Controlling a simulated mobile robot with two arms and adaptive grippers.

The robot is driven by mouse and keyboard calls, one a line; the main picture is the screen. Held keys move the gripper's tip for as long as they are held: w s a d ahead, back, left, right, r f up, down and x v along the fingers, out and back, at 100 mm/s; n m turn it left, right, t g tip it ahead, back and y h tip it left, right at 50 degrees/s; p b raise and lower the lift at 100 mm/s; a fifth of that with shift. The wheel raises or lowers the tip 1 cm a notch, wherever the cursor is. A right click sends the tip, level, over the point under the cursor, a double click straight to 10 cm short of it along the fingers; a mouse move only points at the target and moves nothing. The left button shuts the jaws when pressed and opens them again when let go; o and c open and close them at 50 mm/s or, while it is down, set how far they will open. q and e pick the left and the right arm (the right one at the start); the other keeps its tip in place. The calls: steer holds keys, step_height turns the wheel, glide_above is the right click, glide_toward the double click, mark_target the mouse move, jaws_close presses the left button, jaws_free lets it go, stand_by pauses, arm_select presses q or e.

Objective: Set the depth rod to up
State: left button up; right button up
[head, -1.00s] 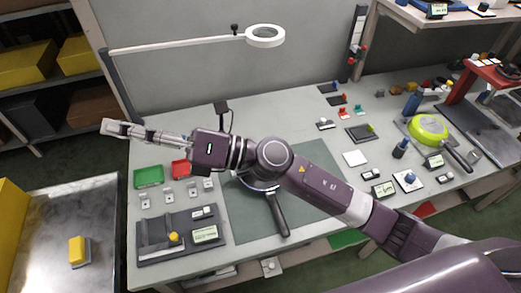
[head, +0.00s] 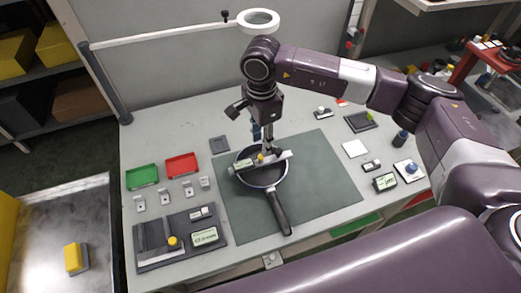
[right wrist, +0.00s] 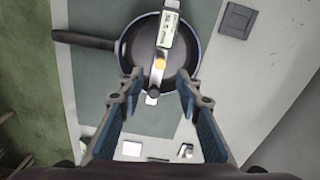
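A frying pan (head: 264,174) with a dark handle lies on the green mat (head: 315,180). A pale gauge bar (head: 283,157) lies across the pan's rim, with a small label and a yellow knob (head: 260,158). In the right wrist view, the yellow knob (right wrist: 160,63) and a dark round piece (right wrist: 153,91) on the bar show between my fingers. I cannot tell whether this piece is the depth rod, nor its setting. My right gripper (head: 269,145) points down above the pan; its fingers (right wrist: 157,82) are apart and empty. My left gripper is not in view.
A dark fixture (head: 153,260) with a yellow knob and label stands at front left. Green (head: 142,177) and red (head: 181,166) trays and several small blocks lie behind it. A ring lamp (head: 258,21) hangs at the back. The mat right of the pan is clear.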

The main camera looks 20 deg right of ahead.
mark_target(261, 156)
step_height(261, 156, down, 5)
steer(key=shift+f+p, duration=0.1)
steer(key=shift+p, duration=0.7)
steer(key=shift+a+f, duration=0.1)
steer(key=shift+f, duration=0.4)
steer(key=shift+c, duration=0.3)
jaws_close()
